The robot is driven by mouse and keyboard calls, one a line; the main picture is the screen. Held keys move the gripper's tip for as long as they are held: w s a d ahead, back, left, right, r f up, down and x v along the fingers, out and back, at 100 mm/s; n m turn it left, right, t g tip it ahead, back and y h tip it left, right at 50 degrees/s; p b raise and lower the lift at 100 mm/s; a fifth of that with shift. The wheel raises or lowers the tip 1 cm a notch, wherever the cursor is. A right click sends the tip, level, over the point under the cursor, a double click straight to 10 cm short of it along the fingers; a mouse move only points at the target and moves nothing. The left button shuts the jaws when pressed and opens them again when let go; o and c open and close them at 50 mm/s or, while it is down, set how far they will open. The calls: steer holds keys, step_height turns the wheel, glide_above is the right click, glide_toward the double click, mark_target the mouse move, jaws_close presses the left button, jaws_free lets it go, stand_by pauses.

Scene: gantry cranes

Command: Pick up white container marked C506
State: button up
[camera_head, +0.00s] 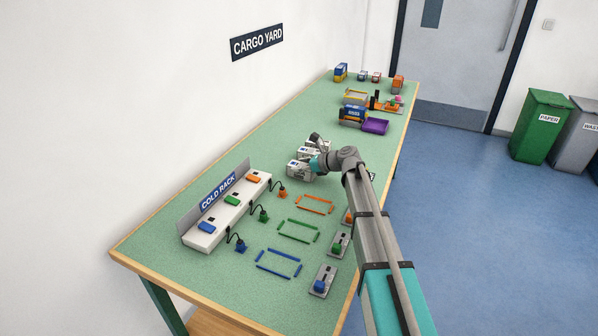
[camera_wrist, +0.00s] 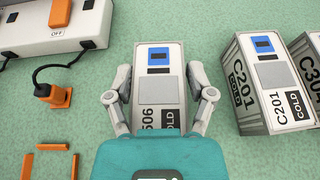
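A white container marked "506", its first letter hidden (camera_wrist: 159,95), lies between the fingers of my gripper (camera_wrist: 160,88) in the wrist view. It has a blue panel, a grey square and a "COLD" label near my teal palm. My fingers stand on either side of it, apart, with narrow gaps seeming to show at the tips. In the head view my gripper (camera_head: 313,163) is low over the row of white containers, and the nearest container (camera_head: 298,168) is partly hidden by it.
White containers marked C201 (camera_wrist: 270,85) and C304 (camera_wrist: 308,60) stand to the right in the wrist view. An orange plug (camera_wrist: 52,94) and the cold rack (camera_wrist: 50,40) are to the left. A purple tray (camera_head: 376,127) is farther along the table.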

mark_target(300, 165)
steer(key=c, duration=0.6)
steer(key=shift+r, duration=0.15)
step_height(300, 165, up, 3)
steer(key=p, duration=0.3)
steer(key=shift+s+d+r+p, duration=1.05)
steer(key=shift+s+r+p, duration=0.6)
steer(key=shift+s, duration=0.45)
steer(key=shift+s+d+r+p, duration=1.05)
steer(key=shift+s+r+p, duration=0.6)
steer(key=shift+s, duration=0.45)
steer(key=shift+s+d+r+p, duration=1.05)
steer(key=shift+s+r+p, duration=0.6)
steer(key=shift+s, duration=0.45)
steer(key=shift+f, duration=0.1)
